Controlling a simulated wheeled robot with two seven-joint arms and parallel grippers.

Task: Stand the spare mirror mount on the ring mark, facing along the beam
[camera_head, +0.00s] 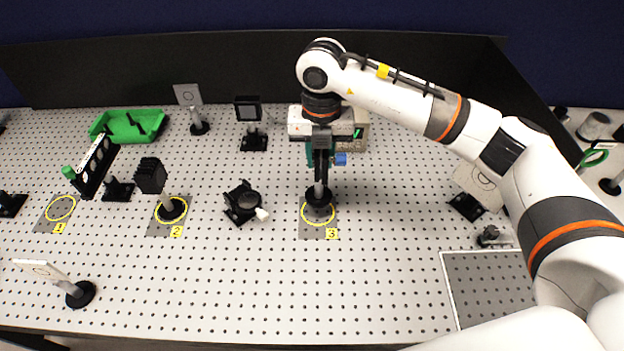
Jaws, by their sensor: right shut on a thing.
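My right gripper (321,140) points down over the ring mark labelled 3 (304,224) and is shut on a post-mounted part, which I take to be the spare mirror mount (318,193). Its silver post and round black base show below the fingers, upright. The base is over the far part of the ring, with a dark patch below it; I cannot tell whether it touches the table. The gripper hides the top of the mount, so its facing cannot be seen. My left gripper is not in view.
Ring mark 1 (60,208) is empty; a black finned part (151,177) stands at ring mark 2 (158,216). A low black mount (243,202) lies left of the gripper. A grey box (355,132) stands behind it. A white-framed panel (490,285) is front right. The front middle is clear.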

